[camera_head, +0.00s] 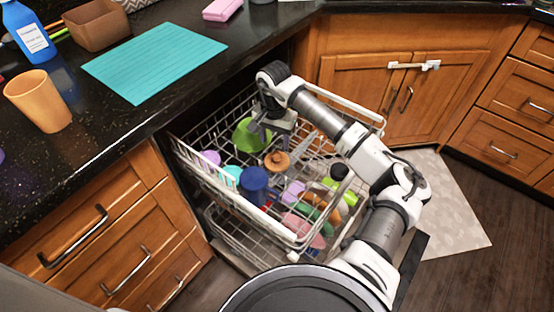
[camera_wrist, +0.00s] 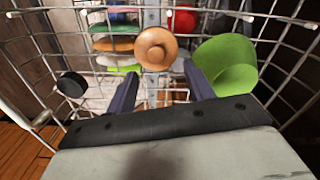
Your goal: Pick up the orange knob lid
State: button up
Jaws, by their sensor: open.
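The orange knob lid (camera_head: 277,162) is a round, orange-brown disc with a knob in its middle. It sits in the dishwasher's upper rack (camera_head: 190,158) among other dishes. In the wrist view the lid (camera_wrist: 156,49) shows at the upper middle, ahead of my gripper and in line with the gap between the fingers. My gripper (camera_head: 262,134) is over the rack, up and to the left of the lid in the head view, beside the green bowl. In the wrist view my gripper (camera_wrist: 159,82) has its two dark fingers apart with nothing between them.
A green bowl (camera_wrist: 226,64) stands close to the right finger. A blue cup (camera_head: 254,184), a purple item (camera_head: 293,192) and several other dishes crowd the rack. Wire sides surround them. The counter holds a teal mat (camera_head: 155,62) and an orange cup (camera_head: 38,100).

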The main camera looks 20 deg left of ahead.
aim_at(277, 156)
jog(key=shift+d+f+p, duration=0.2)
jog(key=shift+f+p, duration=0.05)
jog(key=shift+f, duration=1.55)
jog(key=shift+d+f+p, duration=0.2)
jog(key=shift+f+p, duration=0.05)
jog(key=shift+f, duration=1.55)
jog(key=c, duration=1)
jog(key=shift+r, duration=0.1)
jog(key=shift+c, duration=0.2)
